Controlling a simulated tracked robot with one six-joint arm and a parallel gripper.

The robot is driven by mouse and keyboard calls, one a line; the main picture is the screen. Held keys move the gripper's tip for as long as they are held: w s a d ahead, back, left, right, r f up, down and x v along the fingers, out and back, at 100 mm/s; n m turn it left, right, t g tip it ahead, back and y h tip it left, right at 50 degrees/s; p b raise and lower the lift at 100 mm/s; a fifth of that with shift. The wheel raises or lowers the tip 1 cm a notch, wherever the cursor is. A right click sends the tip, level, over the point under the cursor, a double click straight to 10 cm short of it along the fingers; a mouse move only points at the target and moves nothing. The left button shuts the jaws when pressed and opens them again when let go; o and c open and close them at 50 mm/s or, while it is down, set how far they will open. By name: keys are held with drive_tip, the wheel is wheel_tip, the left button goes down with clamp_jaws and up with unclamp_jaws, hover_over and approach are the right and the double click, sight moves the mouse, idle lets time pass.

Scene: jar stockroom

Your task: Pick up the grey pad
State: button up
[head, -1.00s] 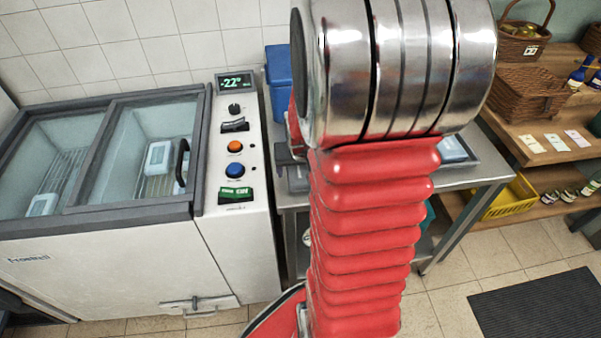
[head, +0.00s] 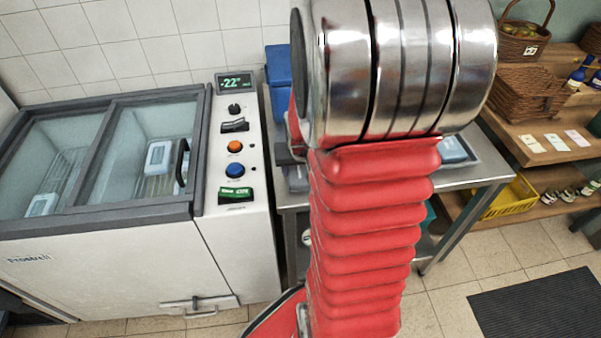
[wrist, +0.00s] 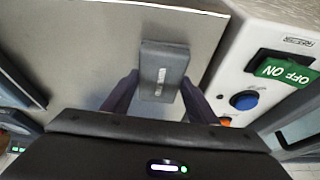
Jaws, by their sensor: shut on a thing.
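The grey pad (wrist: 163,72) is a small dark grey block with a pale label mark, seen in the wrist view. My gripper (wrist: 160,88) is shut on it, with one dark finger on each side. The pad is over the steel table (wrist: 110,45); I cannot tell whether it touches the top. In the head view my arm hides most of the gripper and the pad.
A white freezer (head: 120,250) with a control panel (head: 235,150) stands close on the left in the head view. A blue container (head: 278,66) is behind my arm. Shelves (head: 560,140) with baskets stand farther right.

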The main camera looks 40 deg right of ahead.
sight(300, 173)
wheel_tip(300, 173, up, 10)
idle(0.8)
idle(0.3)
drive_tip(key=o, duration=0.6)
drive_tip(key=shift+c, duration=0.2)
drive_tip(key=c, duration=0.4)
drive_tip(key=shift+s, duration=0.1)
